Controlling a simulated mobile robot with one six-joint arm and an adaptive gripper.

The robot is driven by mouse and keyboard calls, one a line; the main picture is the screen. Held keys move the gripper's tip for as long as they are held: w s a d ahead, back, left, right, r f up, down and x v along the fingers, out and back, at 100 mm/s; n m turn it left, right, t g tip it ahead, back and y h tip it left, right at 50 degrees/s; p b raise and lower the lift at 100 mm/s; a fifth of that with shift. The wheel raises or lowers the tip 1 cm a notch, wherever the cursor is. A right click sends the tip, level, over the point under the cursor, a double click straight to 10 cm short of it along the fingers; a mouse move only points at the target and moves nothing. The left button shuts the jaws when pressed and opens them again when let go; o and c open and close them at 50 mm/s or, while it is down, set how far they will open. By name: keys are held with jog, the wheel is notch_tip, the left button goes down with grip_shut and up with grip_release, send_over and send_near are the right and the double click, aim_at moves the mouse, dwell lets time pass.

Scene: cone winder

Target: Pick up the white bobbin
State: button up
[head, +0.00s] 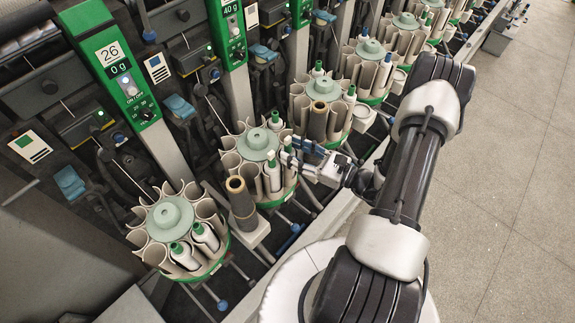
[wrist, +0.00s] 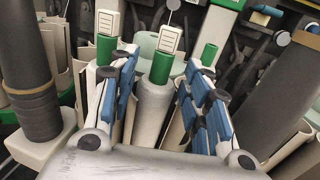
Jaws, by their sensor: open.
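In the wrist view a white bobbin (wrist: 152,105) with a green top stands upright in the middle, between the spread fingers of my gripper (wrist: 160,72). The gripper is open, one finger on each side of it, and I see no firm contact. Its lower end is hidden by the gripper body. In the head view my gripper (head: 290,158) reaches in from the right at the middle round magazine (head: 282,197). A white bobbin (head: 272,177) with a green top stands there just left of the fingers. Another green-topped bobbin (wrist: 106,50) shows behind the left finger.
Dark tapered cones stand on both sides, left (wrist: 35,85) and right (wrist: 280,90) in the wrist view. A front-left magazine (head: 168,215) and more magazines up the row hold similar bobbins. Winder panels (head: 115,70) rise behind. The floor (head: 505,180) at right is clear.

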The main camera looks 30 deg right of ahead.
jog(key=shift+w+a, duration=0.25)
jog(key=shift+w, duration=0.15)
jog(key=c, duration=0.6)
jog(key=shift+r, duration=0.2)
